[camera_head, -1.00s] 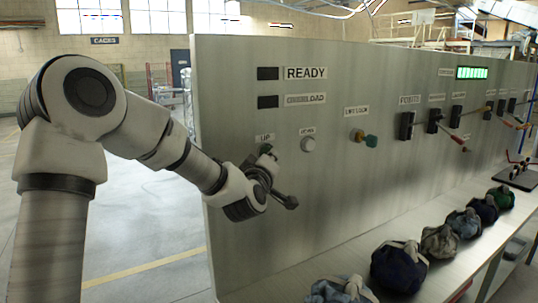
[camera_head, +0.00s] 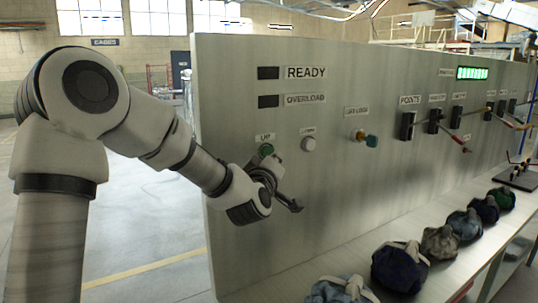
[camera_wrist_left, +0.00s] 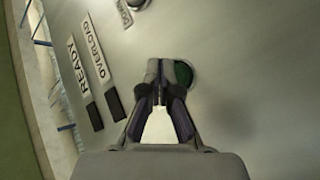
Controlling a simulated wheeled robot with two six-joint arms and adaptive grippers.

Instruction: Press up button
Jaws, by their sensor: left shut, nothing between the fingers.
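The green UP button (camera_head: 266,149) is on the metal panel (camera_head: 330,210), under its UP label. My left gripper (camera_head: 262,167) is shut and empty, just below the button in the head view. In the left wrist view the shut fingertips (camera_wrist_left: 155,68) appear beside the green button (camera_wrist_left: 183,73) and hide part of its edge. I cannot tell whether they touch it. My right gripper is not in view.
A pale DOWN button (camera_head: 308,144) sits right of UP. Dark READY (camera_head: 268,73) and OVERLOAD (camera_head: 268,101) indicators are above. Several cloth bags (camera_head: 400,267) lie on the bench below.

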